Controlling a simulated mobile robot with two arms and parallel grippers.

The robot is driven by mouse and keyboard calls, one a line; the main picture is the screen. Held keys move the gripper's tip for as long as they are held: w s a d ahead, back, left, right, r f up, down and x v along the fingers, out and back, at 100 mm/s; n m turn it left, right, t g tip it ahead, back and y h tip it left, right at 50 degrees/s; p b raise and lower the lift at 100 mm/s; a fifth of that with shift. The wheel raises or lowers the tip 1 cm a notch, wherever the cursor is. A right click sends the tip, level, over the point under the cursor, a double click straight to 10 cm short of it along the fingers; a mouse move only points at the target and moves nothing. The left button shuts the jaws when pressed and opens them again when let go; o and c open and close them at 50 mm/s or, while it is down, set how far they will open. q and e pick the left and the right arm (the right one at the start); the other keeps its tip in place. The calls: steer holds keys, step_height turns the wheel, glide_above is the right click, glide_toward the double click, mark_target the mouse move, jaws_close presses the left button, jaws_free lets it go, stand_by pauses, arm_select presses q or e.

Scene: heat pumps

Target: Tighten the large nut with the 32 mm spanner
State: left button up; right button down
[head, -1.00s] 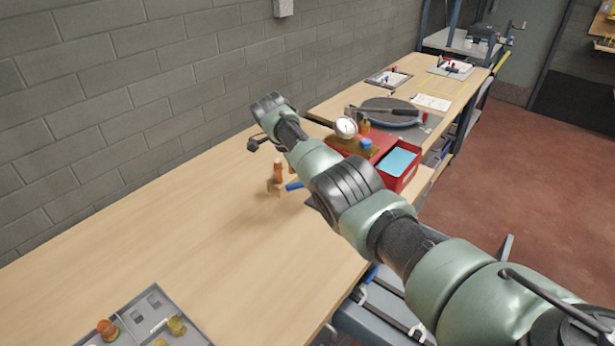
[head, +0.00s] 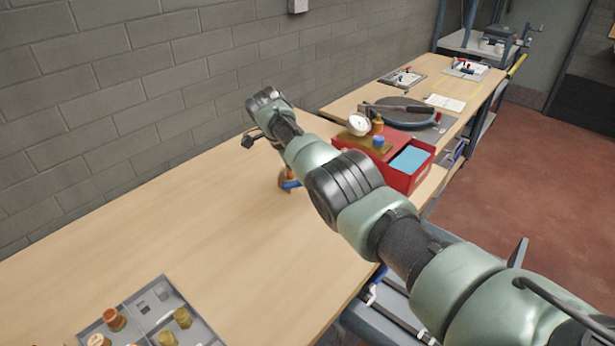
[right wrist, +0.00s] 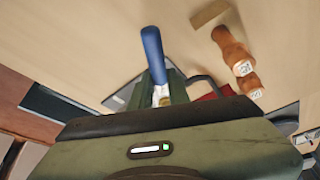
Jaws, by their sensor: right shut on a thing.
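My right gripper (right wrist: 163,92) is shut on a tool with a blue handle (right wrist: 152,45), which I take to be the spanner. Its blue end also shows below my arm in the head view (head: 291,185). The tool's jaw and size mark are hidden. An orange-brown turned piece (right wrist: 235,55) with white labels stands beside the tool, apart from it in the right wrist view, with a tan block (right wrist: 209,13) at its end. My right forearm covers most of it in the head view. I cannot make out the large nut. My left gripper is out of view.
A grey compartment tray (head: 188,309) with brass and orange fittings lies at the near bench edge. A red box (head: 421,177) with a gauge (head: 358,124) stands beyond my arm, before a round grey plate (head: 405,113). The wooden bench (head: 185,235) between is clear.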

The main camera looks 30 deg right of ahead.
steer(key=shift+a, duration=0.2)
step_height(320, 180, up, 12)
steer(key=p, duration=1)
steer(key=shift+f, duration=0.2)
stand_by(0.3)
stand_by(0.4)
